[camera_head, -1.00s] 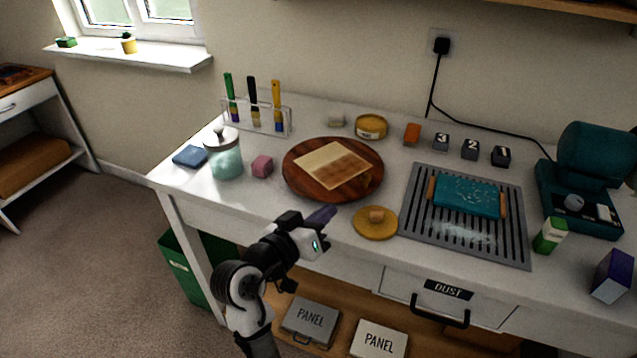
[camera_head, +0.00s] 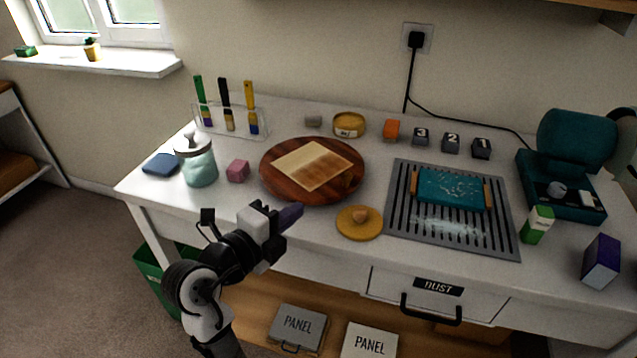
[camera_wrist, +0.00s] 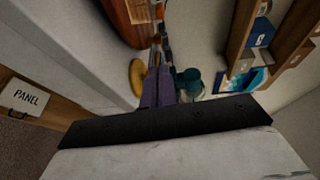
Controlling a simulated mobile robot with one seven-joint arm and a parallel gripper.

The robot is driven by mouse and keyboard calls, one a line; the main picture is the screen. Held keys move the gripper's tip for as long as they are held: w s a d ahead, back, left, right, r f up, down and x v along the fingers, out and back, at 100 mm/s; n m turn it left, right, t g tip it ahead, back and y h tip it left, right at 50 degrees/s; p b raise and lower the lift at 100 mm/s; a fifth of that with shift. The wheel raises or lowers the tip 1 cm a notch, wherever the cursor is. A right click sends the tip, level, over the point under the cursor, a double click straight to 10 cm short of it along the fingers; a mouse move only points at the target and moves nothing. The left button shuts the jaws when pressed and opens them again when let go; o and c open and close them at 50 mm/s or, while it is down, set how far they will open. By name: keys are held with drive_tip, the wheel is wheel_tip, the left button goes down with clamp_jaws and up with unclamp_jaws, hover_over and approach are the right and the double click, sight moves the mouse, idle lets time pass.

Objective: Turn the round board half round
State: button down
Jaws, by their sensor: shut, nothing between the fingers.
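The round board (camera_head: 273,184) is a dark reddish-brown wooden disc lying on the white worktop, left of its middle. A pale panel (camera_head: 305,160) with a brown-tinted half lies flat on it. The board's edge also shows at the top of the wrist view (camera_wrist: 122,22). My gripper (camera_head: 293,213) is at the worktop's front edge, in front of the board and apart from it. Its purple fingers (camera_wrist: 158,88) are together with nothing between them.
A yellow lid (camera_head: 350,226) with a knob lies right of my gripper. A pink cube (camera_head: 238,171) and a glass jar (camera_head: 199,166) stand left of the board. A yellow tin (camera_head: 348,125) is behind it. A slotted grey grille (camera_head: 450,238) carries a teal slab (camera_head: 450,188).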

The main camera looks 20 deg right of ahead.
sight(343, 177)
drive_tip(key=p+x, duration=0.5)
drive_tip(key=x, duration=0.7)
drive_tip(key=shift+w+d+r, duration=0.15)
drive_tip(key=shift+w+d, duration=0.05)
drive_tip(key=shift+d, duration=0.2)
drive_tip(key=shift+w+d+f, duration=0.2)
drive_tip(key=shift+w+d, duration=0.1)
drive_tip(key=shift+d, duration=0.05)
